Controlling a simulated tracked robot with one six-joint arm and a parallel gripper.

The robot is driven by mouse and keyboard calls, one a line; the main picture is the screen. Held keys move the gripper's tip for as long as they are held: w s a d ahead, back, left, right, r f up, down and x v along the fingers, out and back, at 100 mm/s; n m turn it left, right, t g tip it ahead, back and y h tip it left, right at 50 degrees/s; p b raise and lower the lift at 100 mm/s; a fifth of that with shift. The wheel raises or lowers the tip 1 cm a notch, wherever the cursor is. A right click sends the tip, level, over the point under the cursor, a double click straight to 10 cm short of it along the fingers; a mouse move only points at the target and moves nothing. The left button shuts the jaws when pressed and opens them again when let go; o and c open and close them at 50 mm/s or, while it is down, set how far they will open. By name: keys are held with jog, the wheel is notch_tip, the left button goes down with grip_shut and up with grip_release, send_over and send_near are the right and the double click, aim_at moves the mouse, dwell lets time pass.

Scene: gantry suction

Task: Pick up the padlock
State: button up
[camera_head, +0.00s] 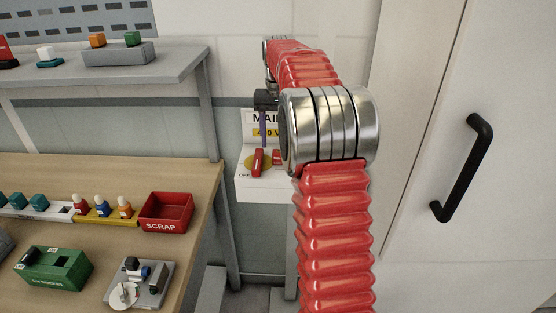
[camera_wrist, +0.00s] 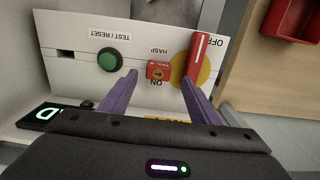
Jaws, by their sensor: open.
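A small red block (camera_wrist: 158,71) with a yellowish spot sits by the HASP label on a white switch panel. It looks like the padlock, but I cannot make out a shackle. In the wrist view my gripper (camera_wrist: 159,77) is open, its two purple fingers pointing at the panel, one on each side of the red block in the picture. I cannot tell how far the tips are from it. In the head view my gripper (camera_head: 263,120) is above the panel, largely hidden by my arm. The red block (camera_head: 277,157) is partly hidden there.
A red switch handle (camera_wrist: 197,57) on a yellow disc is close beside the right finger. A green button (camera_wrist: 110,61) is on the other side. A red scrap tray (camera_head: 166,212) and a workbench (camera_head: 160,169) stand left; a cabinet handle (camera_head: 463,170) is at right.

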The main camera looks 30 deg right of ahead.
aim_at(279, 161)
jog(key=shift+d+f, duration=0.1)
jog(key=shift+f, duration=2.45)
jog(key=shift+c, duration=0.7)
jog(key=c, duration=1.1)
